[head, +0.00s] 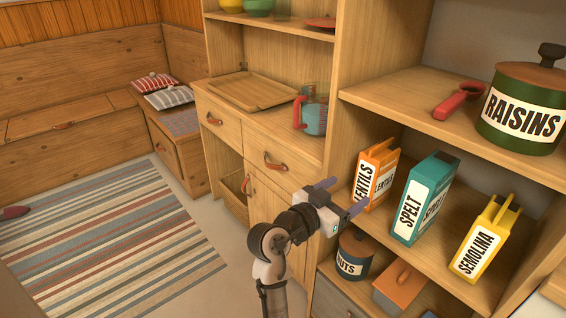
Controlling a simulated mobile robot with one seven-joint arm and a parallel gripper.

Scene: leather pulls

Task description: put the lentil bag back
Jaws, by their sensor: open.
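The lentil bag (374,178) is an orange packet with a white label reading LENTILS. It stands upright at the left end of the middle shelf (440,255), to the left of the teal spelt bag (420,198). My gripper (348,194) is open and empty, just left of the lentil bag's front. One of its purple fingers overlaps the bag's lower left edge in the picture. I cannot tell whether they touch.
A yellow semolina bag (484,238) stands further right. Above are a green raisins tin (522,110) and a red scoop (459,101). Below are a nuts canister (354,255) and an orange-lidded box (398,285). A wooden upright (375,50) borders the shelf's left.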

